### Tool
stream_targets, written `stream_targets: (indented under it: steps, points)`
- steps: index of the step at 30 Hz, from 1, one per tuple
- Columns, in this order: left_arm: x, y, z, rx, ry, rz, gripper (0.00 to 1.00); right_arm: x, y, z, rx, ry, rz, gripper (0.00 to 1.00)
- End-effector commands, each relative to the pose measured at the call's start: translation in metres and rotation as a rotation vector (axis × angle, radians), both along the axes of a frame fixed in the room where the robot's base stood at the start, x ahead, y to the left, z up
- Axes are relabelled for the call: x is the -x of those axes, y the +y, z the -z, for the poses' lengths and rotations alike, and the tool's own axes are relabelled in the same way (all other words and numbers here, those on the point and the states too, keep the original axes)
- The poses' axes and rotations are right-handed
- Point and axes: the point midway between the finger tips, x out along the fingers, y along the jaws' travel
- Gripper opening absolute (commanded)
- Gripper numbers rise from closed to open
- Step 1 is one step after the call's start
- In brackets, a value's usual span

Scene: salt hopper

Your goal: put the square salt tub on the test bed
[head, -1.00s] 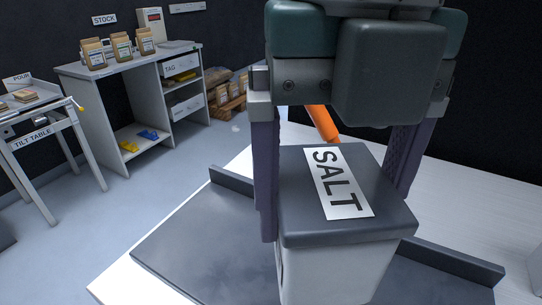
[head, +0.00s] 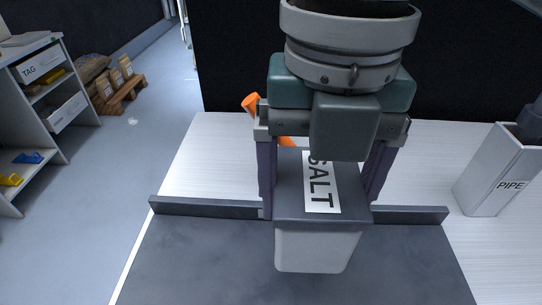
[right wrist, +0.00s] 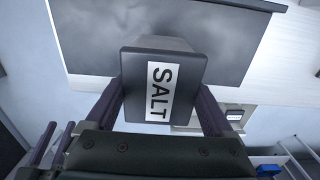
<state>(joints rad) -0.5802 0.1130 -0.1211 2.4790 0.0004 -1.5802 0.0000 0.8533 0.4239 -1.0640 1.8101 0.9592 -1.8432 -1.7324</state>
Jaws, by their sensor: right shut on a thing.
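The square salt tub (head: 318,250) is light grey with a dark lid and a SALT label. My right gripper (head: 322,190) is shut on it from above, one purple finger on each side. The tub looks upright over the dark grey slab (head: 200,265), apparently the test bed, which has a raised strip along its back. I cannot tell whether the tub's base touches the slab. The right wrist view shows the tub lid (right wrist: 185,68) between the fingers and the slab (right wrist: 90,35) beyond. Purple finger-like parts, perhaps my left gripper (right wrist: 52,142), show at that view's lower left.
A white PIPE holder (head: 492,180) stands on the white table (head: 420,190) at right. An orange piece (head: 252,103) shows behind my right gripper. A shelf unit (head: 45,110) and a pallet with bags (head: 118,92) are at far left. The slab's visible front is clear.

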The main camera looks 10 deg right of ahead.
Motion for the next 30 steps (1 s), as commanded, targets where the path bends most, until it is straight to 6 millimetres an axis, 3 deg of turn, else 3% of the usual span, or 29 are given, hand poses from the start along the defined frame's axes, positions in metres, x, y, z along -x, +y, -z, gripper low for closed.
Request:
stream_targets:
  steps: [1, 6, 13, 18, 30]
  points:
    - [0.0, 0.0, 0.003, 0.0, 0.0, 0.0, 0.5, 0.001, 0.0, 0.017, 0.002, 0.006, 0.003, 0.1]
    - [0.0, 0.0, 0.007, 0.0, 0.001, 0.0, 0.5, 0.001, 0.0, 0.055, 0.0, 0.003, 0.001, 0.1]
    - [0.0, 0.001, 0.01, -0.004, 0.0, 0.002, 0.5, 0.0, 0.0, 0.078, -0.001, 0.001, 0.0, 0.1]
    - [0.0, 0.002, 0.014, -0.008, 0.0, 0.005, 0.5, 0.0, 0.0, 0.106, 0.0, 0.001, 0.0, 0.1]
    - [0.0, 0.003, 0.015, -0.011, -0.001, 0.006, 0.5, 0.0, 0.0, 0.114, 0.0, -0.002, -0.001, 0.1]
